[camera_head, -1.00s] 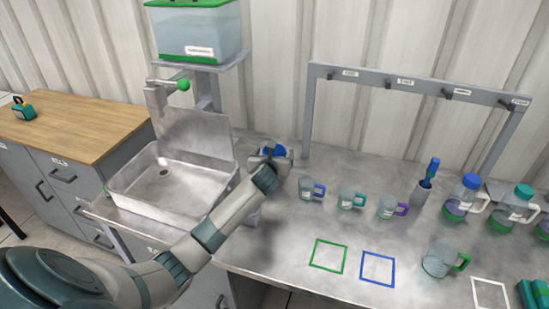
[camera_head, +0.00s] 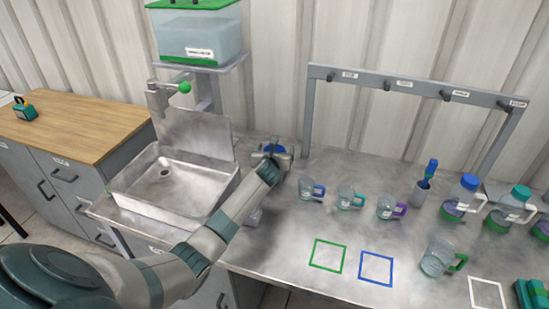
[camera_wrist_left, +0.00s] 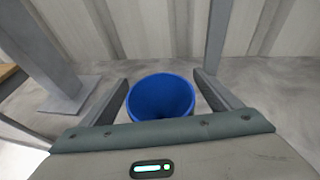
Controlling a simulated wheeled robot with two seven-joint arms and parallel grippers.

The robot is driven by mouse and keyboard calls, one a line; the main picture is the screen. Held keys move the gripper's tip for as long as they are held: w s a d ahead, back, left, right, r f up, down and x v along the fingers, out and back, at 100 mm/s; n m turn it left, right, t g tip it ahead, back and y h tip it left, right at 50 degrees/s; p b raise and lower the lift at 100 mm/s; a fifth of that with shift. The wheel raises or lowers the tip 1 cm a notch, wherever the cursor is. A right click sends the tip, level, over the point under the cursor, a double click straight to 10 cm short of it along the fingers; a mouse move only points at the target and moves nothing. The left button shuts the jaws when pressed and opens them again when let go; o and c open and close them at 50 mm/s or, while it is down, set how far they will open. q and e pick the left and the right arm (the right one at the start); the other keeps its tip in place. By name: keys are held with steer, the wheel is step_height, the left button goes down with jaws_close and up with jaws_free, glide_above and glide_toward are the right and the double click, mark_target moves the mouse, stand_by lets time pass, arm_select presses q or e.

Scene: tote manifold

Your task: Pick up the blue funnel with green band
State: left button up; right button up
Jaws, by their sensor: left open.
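The blue funnel (camera_wrist_left: 161,98) shows in the left wrist view as a round blue rim with a dark inside. Its green band is hidden. My left gripper (camera_wrist_left: 161,78) is open, with one finger on each side of the funnel. Gaps show between the rim and both fingers. In the head view my left gripper (camera_head: 270,156) is over the bench right of the sink and covers most of the funnel (camera_head: 275,148); only a little blue shows. My right gripper is in no view.
The metal sink (camera_head: 175,180) is left of my gripper. Several handled mugs (camera_head: 312,190) stand close on its right. A grey hook rack (camera_head: 415,84) stands behind. Green (camera_head: 328,256) and blue (camera_head: 376,268) outlined squares lie on clear bench in front.

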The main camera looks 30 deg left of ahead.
arm_select(q)
steer(key=shift+w+a+f, duration=0.2)
steer(key=shift+w+f, duration=0.05)
steer(key=shift+w, duration=0.2)
steer(key=c, duration=1.1)
